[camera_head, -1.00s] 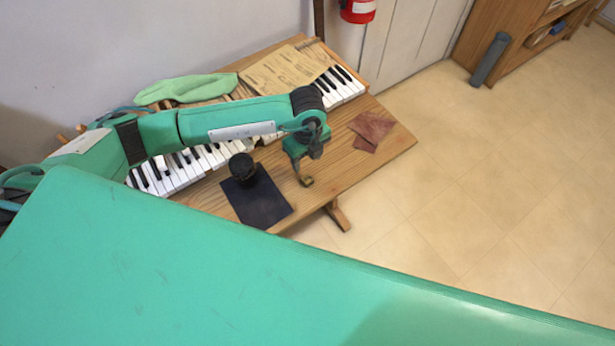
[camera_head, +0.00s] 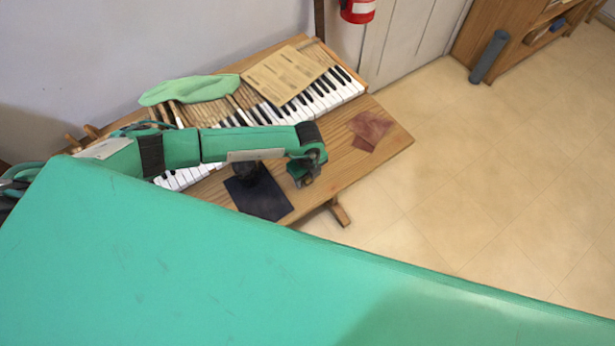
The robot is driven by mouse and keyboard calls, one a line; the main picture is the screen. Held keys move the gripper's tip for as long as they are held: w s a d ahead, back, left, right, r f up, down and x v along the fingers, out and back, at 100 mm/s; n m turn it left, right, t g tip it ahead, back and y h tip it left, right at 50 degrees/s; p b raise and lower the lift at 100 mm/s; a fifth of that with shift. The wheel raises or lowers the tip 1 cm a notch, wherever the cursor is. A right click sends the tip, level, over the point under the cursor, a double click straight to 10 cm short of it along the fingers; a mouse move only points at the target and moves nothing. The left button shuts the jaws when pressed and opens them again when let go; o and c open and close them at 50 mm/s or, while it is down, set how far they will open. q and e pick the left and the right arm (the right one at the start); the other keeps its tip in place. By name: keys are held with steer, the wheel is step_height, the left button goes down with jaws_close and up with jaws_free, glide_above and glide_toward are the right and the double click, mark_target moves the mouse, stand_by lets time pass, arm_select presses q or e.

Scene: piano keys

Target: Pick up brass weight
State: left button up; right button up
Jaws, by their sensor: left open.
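My left gripper (camera_head: 302,182) hangs from the end of my green left arm, over the bare wood of the table (camera_head: 345,165), just right of the dark mat (camera_head: 262,198). It is open, with its fingers pointing down; they are small and partly hidden by the wrist. I cannot make out the brass weight clearly now; the gripper covers the spot where a small brass-coloured piece showed earlier. Whether the fingers are around it or above it cannot be told. My right gripper is out of view.
A dark round object (camera_head: 246,172) stands on the mat, partly behind my arm. Piano keys (camera_head: 325,93) run along the table, with a paper sheet (camera_head: 285,75) and a green cloth (camera_head: 200,90) on top. Brownish-red patches (camera_head: 369,130) lie at the table's right end.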

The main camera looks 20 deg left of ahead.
mark_target(308, 178)
arm_select(q)
steer(key=c, duration=1.1)
steer(key=shift+c, duration=0.2)
step_height(308, 178, up, 20)
steer(key=b, duration=0.5)
